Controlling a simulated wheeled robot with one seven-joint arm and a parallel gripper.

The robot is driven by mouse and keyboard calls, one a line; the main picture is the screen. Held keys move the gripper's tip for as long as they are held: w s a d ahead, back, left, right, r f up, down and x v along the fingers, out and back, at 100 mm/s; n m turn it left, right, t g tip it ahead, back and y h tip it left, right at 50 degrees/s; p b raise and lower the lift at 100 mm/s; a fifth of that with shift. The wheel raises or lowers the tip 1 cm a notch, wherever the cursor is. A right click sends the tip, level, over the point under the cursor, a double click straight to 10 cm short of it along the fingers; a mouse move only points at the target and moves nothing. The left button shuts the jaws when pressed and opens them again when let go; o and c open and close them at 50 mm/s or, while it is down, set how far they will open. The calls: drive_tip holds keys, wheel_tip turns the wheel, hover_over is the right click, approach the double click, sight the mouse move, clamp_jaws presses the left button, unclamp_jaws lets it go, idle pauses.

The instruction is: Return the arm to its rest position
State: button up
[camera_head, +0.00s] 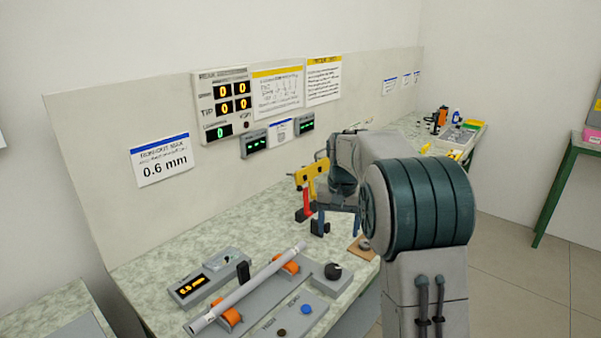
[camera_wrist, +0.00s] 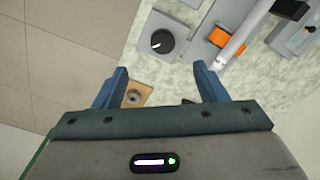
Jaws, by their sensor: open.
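My gripper (camera_head: 338,226) hangs over the front part of the bench, below my bent arm in the head view. In the wrist view its two blue fingers (camera_wrist: 160,78) are wide apart with nothing held between them. A small wooden block with a grey ring (camera_wrist: 134,96) shows between and beyond the fingers, nearer the left one. In the head view the block (camera_head: 358,254) is partly hidden by my arm.
A yellow and red tool (camera_head: 307,175) stands behind my gripper. A grey tray (camera_head: 462,134) sits at the bench's far end.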

drive_tip(key=s+n+t, duration=0.2)
drive_tip(key=s, duration=2.8)
drive_tip(key=shift+s+f+n+t, duration=0.25)
drive_tip(key=shift+f+n+t, duration=0.05)
